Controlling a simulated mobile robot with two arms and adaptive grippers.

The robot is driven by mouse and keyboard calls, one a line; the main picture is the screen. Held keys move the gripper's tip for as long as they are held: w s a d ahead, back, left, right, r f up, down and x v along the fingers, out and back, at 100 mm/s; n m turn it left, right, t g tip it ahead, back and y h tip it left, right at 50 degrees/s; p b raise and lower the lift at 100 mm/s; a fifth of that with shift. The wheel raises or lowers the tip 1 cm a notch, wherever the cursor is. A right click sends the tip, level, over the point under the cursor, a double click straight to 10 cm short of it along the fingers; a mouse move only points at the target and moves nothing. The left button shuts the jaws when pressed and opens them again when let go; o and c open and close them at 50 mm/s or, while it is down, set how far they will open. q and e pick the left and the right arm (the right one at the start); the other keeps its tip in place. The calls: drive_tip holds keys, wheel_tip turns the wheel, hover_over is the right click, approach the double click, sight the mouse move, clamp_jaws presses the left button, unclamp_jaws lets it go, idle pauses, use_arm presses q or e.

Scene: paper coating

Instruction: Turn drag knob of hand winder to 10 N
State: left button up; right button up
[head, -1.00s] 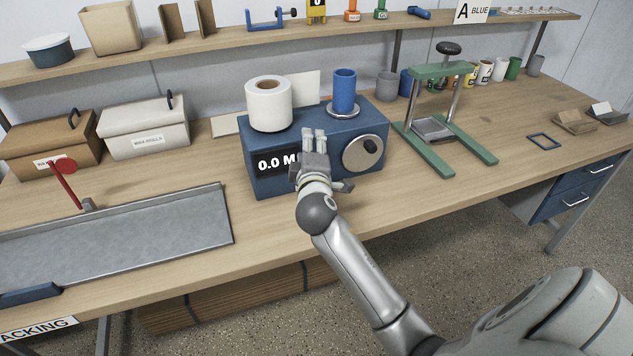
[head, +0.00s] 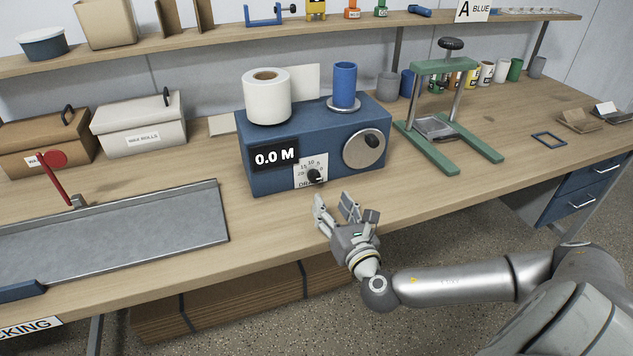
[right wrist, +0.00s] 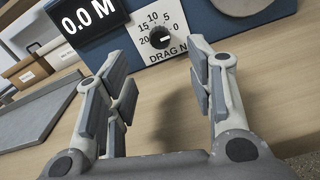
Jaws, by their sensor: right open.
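The hand winder (head: 215,170) is a blue box on the bench, with a 0.0 M display (head: 276,157). Its black drag knob (head: 315,176) sits on a white dial plate low on the front face. The right wrist view shows the knob (right wrist: 160,40) with marks from 20 to 0 around it. A small light pointer mark seems to face right, but its exact reading is too small to tell. My right gripper (head: 345,208) is open and empty in front of the knob, apart from it. Its spread fingers (right wrist: 155,85) frame the space below the dial. My left gripper is not in view.
A white roll (head: 267,97) and a blue spool (head: 344,85) stand on the winder. A silver crank disc (head: 358,155) is right of the dial. A green press (head: 430,155) stands to the right and a grey metal tray (head: 120,235) to the left.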

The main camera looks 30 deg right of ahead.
sight(316, 178)
drive_tip(key=p+x, duration=0.1)
drive_tip(key=x, duration=0.9)
drive_tip(key=shift+w, duration=0.35)
drive_tip(key=c, duration=1)
